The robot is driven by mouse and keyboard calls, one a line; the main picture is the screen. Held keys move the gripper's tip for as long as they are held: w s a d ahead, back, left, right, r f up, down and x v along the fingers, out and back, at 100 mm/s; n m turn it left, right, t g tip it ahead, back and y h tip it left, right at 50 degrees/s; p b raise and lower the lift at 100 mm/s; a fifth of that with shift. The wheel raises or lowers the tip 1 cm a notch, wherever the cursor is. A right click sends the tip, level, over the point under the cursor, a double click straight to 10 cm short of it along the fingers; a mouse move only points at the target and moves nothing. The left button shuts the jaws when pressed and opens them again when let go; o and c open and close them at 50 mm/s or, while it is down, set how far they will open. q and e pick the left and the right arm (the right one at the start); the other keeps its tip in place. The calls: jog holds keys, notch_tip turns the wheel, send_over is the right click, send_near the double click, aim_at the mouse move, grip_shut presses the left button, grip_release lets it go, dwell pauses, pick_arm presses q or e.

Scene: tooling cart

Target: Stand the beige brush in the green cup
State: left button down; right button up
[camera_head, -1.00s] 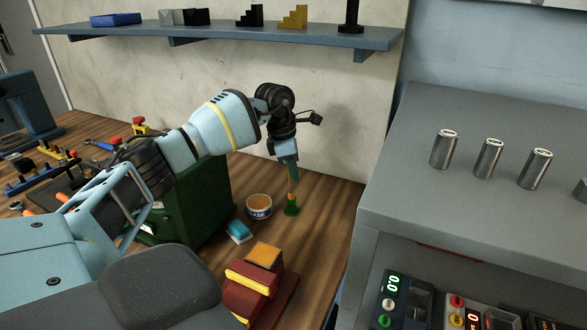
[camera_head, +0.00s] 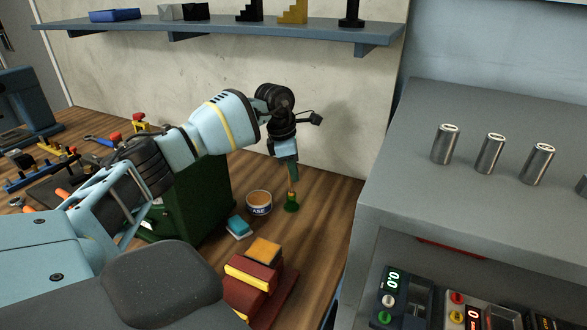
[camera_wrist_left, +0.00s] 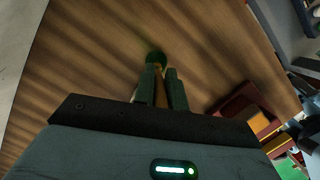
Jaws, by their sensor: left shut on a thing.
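My left gripper (camera_head: 289,172) points down over the workbench and is shut on the beige brush (camera_head: 292,186). The brush's thin brown-beige shaft hangs nearly upright below the fingers. The small green cup (camera_head: 291,204) stands on the wood directly under it. The brush's lower end meets the cup in the head view; I cannot tell how far inside it is. In the left wrist view the brush (camera_wrist_left: 160,88) lies between the dark green fingers, with the green cup (camera_wrist_left: 156,58) just beyond the tips. My right gripper is not in view.
A tin (camera_head: 259,202) and a blue-white block (camera_head: 239,227) stand left of the cup. A green box (camera_head: 190,200) is further left, with red and yellow books (camera_head: 250,280) in front. A grey cabinet (camera_head: 480,205) rises at right. The wall is behind.

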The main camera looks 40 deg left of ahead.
pick_arm(q)
jog(key=shift+s+f, duration=0.1)
jog(key=shift+f, duration=0.4)
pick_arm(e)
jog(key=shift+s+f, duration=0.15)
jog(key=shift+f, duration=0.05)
pick_arm(q)
jog(key=shift+d+f, duration=0.1)
jog(key=shift+f, duration=0.45)
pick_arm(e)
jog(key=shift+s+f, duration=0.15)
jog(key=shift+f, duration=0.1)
